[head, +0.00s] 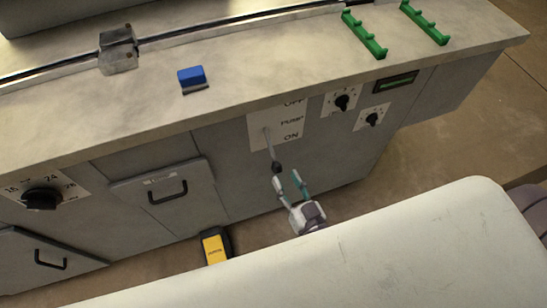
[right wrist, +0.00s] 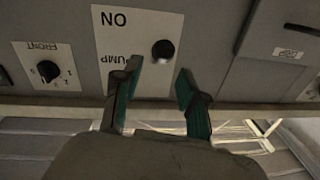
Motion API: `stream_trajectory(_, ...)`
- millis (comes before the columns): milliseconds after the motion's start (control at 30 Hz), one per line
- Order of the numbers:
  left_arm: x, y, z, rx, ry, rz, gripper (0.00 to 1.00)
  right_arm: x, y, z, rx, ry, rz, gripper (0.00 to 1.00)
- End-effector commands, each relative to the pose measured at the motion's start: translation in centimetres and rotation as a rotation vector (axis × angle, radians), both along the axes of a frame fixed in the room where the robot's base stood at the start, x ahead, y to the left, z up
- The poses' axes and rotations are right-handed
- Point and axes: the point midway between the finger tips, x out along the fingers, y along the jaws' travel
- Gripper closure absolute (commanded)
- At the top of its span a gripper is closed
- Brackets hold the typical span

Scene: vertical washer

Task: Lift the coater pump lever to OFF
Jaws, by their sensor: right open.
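The coater pump lever is a thin metal rod with a dark ball knob (head: 276,168), on a white plate (head: 283,124) marked OFF at the top and ON below. The rod slants down, its knob below the ON mark. My right gripper (head: 288,179) is open just below the knob in the head view. In the right wrist view the plate appears upside down, and the knob (right wrist: 163,51) shows just beyond the gap between the open fingertips (right wrist: 157,71). Nothing is between the fingers. I cannot tell whether a finger touches the knob. My left gripper is not in view.
Dial knobs (head: 342,102) sit right of the plate. A handled panel (head: 167,190) is to its left. The countertop (head: 240,105) overhangs above, with a blue block (head: 192,77) and green racks (head: 364,34). A yellow-and-black object (head: 214,246) is on the floor.

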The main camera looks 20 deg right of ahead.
Motion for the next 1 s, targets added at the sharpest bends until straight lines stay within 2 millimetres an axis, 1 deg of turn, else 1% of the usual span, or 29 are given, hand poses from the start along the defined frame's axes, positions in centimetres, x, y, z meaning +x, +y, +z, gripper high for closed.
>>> stream_trajectory(33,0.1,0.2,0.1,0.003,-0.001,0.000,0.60,1.3,0.2,0.1,0.002,-0.005,-0.002,0.58)
stream_trajectory(100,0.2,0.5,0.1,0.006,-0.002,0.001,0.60,2.8,0.4,0.2,0.002,-0.004,-0.001,0.58)
stream_trajectory(200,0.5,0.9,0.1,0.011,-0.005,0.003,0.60,4.6,0.6,0.1,-0.001,-0.003,-0.001,0.58)
stream_trajectory(333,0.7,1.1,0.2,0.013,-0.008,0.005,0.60,6.3,0.9,0.0,0.001,0.000,0.000,0.58)
stream_trajectory(500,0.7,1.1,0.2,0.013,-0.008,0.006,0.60,7.4,1.0,-0.1,0.000,0.001,0.000,0.58)
stream_trajectory(800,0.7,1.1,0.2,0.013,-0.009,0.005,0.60,7.6,1.0,-0.1,-0.001,0.002,0.000,0.58)
stream_trajectory(967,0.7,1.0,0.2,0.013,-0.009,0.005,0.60,7.6,1.0,-0.1,0.000,0.002,0.000,0.85)
stream_trajectory(1000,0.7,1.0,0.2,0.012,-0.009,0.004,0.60,7.6,1.0,-0.1,0.000,0.002,0.000,0.92)
